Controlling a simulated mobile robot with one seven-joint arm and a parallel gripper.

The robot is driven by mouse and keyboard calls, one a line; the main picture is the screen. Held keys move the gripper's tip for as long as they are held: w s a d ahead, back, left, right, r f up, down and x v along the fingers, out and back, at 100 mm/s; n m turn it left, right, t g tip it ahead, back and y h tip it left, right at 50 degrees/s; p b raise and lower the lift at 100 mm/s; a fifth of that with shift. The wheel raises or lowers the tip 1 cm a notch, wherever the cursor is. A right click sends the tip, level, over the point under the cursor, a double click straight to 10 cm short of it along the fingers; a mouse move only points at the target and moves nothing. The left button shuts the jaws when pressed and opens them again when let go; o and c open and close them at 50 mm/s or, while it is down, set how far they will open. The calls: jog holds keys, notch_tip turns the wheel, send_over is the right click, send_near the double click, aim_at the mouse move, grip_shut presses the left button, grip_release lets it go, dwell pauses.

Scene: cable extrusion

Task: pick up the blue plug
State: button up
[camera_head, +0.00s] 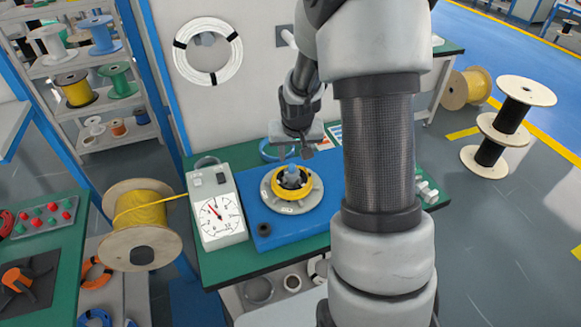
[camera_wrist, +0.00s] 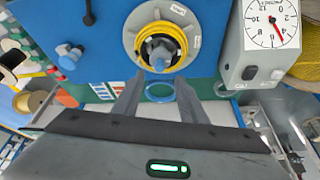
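My gripper (camera_head: 295,153) is above the far side of the disc on the workbench. In the wrist view its two fingers (camera_wrist: 158,92) are apart with nothing between them. A blue-grey upright piece (camera_head: 292,171) stands in the middle of the yellow cable coil (camera_head: 304,188) on a pale disc; it also shows in the wrist view (camera_wrist: 160,50), just beyond the fingertips. A second, bluer plug-like piece (camera_wrist: 68,54) is on the blue board at the left of the wrist view; my arm may hide it in the head view. I cannot tell which is the blue plug.
A grey box with a dial (camera_head: 218,216) stands left of the disc on the green workbench. The blue board (camera_head: 300,226) lies beneath the disc. A dark round part (camera_head: 263,229) is near its front corner. A blue ring (camera_wrist: 188,100) lies behind the disc.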

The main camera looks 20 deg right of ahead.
jog(key=p+x, duration=0.1)
jog(key=x, duration=0.7)
jog(key=shift+w+f, duration=0.1)
jog(key=shift+w, duration=0.15)
grip_shut()
notch_tip(320, 180, up, 10)
jog(key=shift+b, duration=0.35)
jog(key=c, duration=0.6)
grip_release()
jog(key=c, duration=0.3)
jog(key=b, duration=0.5)
send_over(292, 166)
jog(key=shift+s+a+f, duration=0.1)
jog(key=shift+f, duration=1.2)
jog(key=shift+s+f, duration=0.1)
jog(key=shift+f, duration=1.2)
